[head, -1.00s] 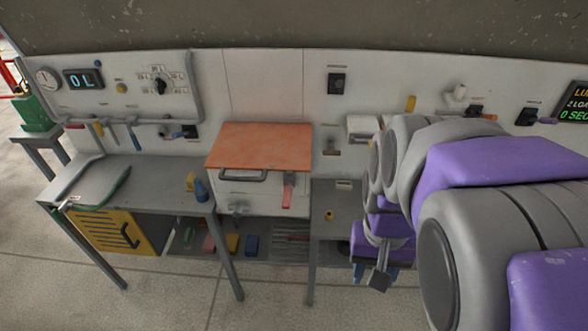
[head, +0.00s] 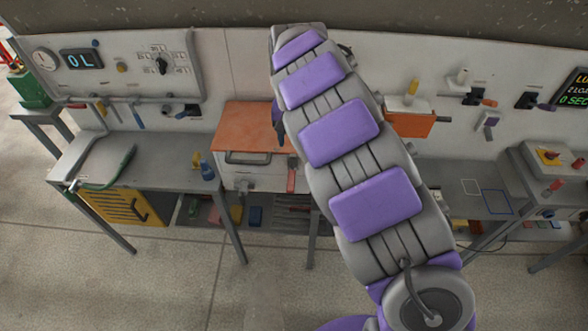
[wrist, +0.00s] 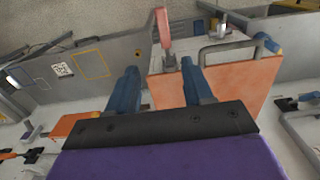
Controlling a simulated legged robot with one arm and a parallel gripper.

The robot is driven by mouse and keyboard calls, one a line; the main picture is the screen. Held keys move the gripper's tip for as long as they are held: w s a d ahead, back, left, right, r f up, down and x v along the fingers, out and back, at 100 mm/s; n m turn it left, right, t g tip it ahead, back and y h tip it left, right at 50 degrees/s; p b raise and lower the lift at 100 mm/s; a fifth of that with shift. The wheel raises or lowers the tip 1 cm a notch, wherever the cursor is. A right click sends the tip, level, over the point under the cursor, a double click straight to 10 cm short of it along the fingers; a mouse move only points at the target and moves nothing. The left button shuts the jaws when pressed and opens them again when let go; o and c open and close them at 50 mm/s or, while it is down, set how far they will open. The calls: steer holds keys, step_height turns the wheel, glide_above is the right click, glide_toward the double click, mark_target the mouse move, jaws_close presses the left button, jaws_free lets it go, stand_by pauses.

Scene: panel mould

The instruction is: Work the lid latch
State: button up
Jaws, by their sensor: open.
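The orange lid (head: 247,128) lies on top of a pale box at the back of the workbench; my arm covers its right part in the head view. Its grey handle (head: 248,159) runs along the front edge. The red latch lever (head: 291,181) hangs on the box front, right of the handle. In the wrist view the lid (wrist: 250,92), handle (wrist: 226,52) and red latch (wrist: 163,30) show beyond my gripper (wrist: 161,66). Its two blue fingers are apart and empty. The latch appears past the gap between the fingertips, without visible contact.
A grey bench (head: 150,160) with a green hose stands left of the box. An orange panel (head: 408,124) and several small fittings are on the back wall to the right. A right-hand bench (head: 545,165) carries a yellow-and-red switch. Open floor lies in front.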

steer(key=a, duration=0.2)
glide_above(293, 179)
step_height(293, 179, down, 8)
steer(key=f, duration=0.3)
steer(key=a+f, duration=0.1)
steer(key=f, duration=0.4)
steer(key=shift+s+a+f, duration=0.1)
steer(key=shift+a+f, duration=0.1)
steer(key=shift+f, duration=0.1)
steer(key=shift+d+f, duration=0.2)
steer(key=shift+f, duration=0.05)
steer(key=shift+d+f, duration=0.25)
steer(key=shift+d, duration=0.35)
steer(key=shift+a, duration=0.15)
steer(key=shift+c, duration=0.2)
